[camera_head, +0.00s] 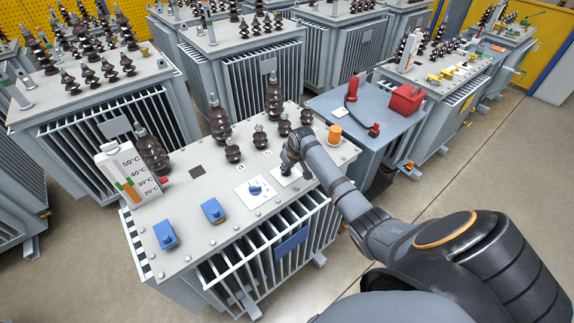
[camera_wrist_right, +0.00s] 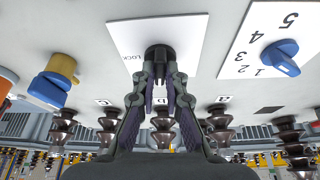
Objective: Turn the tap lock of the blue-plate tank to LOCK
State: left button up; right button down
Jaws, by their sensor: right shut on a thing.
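The tank with the blue plate (camera_head: 292,243) on its finned front stands in the middle of the head view. My right gripper (camera_head: 290,160) reaches down over its grey top. In the right wrist view, my right gripper (camera_wrist_right: 159,88) is shut on the black tap lock (camera_wrist_right: 158,54). The tap lock stands on a white plate (camera_wrist_right: 195,45) with the word LOCK (camera_wrist_right: 130,56) printed to its left. The white plate shows partly in the head view (camera_head: 285,178); my gripper hides the tap lock there. My left gripper is not in view.
Beside the lock plate is a blue dial (camera_wrist_right: 281,58) on a numbered plate. An orange cap (camera_head: 335,134), two blue parts (camera_head: 213,210), a temperature gauge (camera_head: 133,172) and several brown insulators (camera_head: 273,97) stand on the tank. Other tanks stand close behind; open floor lies at right.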

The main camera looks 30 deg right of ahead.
jog(key=m+p, duration=0.2)
jog(key=m+h+p, duration=0.1)
jog(key=shift+a+r, duration=0.15)
jog(key=shift+r, duration=0.1)
jog(key=shift+f+m+g+h+p, duration=0.1)
jog(key=shift+m+g+h+p, duration=0.4)
jog(key=shift+m, duration=0.6)
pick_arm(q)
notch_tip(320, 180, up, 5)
pick_arm(e)
jog(key=m, duration=0.2)
jog(key=shift+w+f+m+h+p, duration=0.1)
jog(key=shift+w+m+h+p, duration=0.05)
jog(key=shift+m+h+p, duration=0.25)
jog(key=shift+a+f+m+g, duration=0.1)
jog(key=shift+m+g, duration=0.3)
jog(key=shift+m, duration=0.5)
jog(key=m+h+b, duration=0.1)
jog(key=m, duration=0.1)
jog(key=shift+w+f+m+g, duration=0.1)
jog(key=shift+m+g, duration=0.2)
jog(key=shift+g, duration=0.1)
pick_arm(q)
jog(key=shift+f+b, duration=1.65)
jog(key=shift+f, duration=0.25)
pick_arm(e)
jog(key=shift+m+g, duration=0.8)
jog(key=shift+m, duration=1.3)
